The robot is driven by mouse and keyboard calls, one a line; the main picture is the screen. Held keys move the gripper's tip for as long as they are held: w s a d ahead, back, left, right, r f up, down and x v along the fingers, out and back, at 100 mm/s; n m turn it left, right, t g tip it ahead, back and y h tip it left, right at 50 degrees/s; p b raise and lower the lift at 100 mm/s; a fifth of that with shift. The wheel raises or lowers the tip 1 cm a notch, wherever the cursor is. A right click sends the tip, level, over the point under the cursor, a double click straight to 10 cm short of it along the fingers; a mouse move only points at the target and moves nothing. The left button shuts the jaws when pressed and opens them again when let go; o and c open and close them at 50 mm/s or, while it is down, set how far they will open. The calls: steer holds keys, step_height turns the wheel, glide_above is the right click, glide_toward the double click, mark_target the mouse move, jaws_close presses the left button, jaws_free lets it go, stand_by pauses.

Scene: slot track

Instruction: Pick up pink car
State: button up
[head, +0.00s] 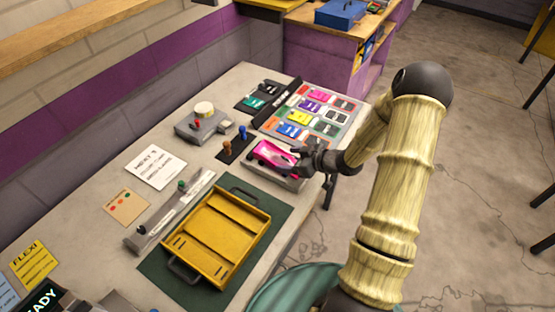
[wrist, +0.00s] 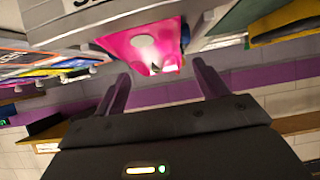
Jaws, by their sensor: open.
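The pink car (head: 275,155) sits on a grey tray-like stand (head: 258,171) near the table's right edge in the head view. My gripper (head: 302,158) is at the car's right end, very close to it. In the wrist view the pink car (wrist: 145,46) is at the top centre, ahead of my two fingers. My gripper (wrist: 160,82) is open and nothing is between its fingers. I cannot tell whether a finger touches the car.
A board with several coloured cars (head: 308,118) lies behind the stand. Joysticks (head: 237,142) stand to the left. A yellow tray (head: 215,237) rests on a green mat (head: 163,265) in front. A grey device (head: 203,124) is farther left. The floor at right is clear.

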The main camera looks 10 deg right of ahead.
mark_target(280, 159)
steer(key=shift+d+f+p+x, duration=0.1)
steer(key=shift+p+x, duration=0.3)
steer(key=shift+x, duration=0.9)
steer(key=shift+d+f+p+x, duration=0.15)
steer(key=shift+p+x, duration=0.2)
steer(key=shift+x, duration=0.95)
steer(key=c, duration=0.9)
steer(key=shift+o, duration=0.2)
steer(key=shift+r, duration=0.15)
step_height(280, 159, up, 10)
steer(key=shift+f+b, duration=0.1)
steer(key=shift+b, duration=0.35)
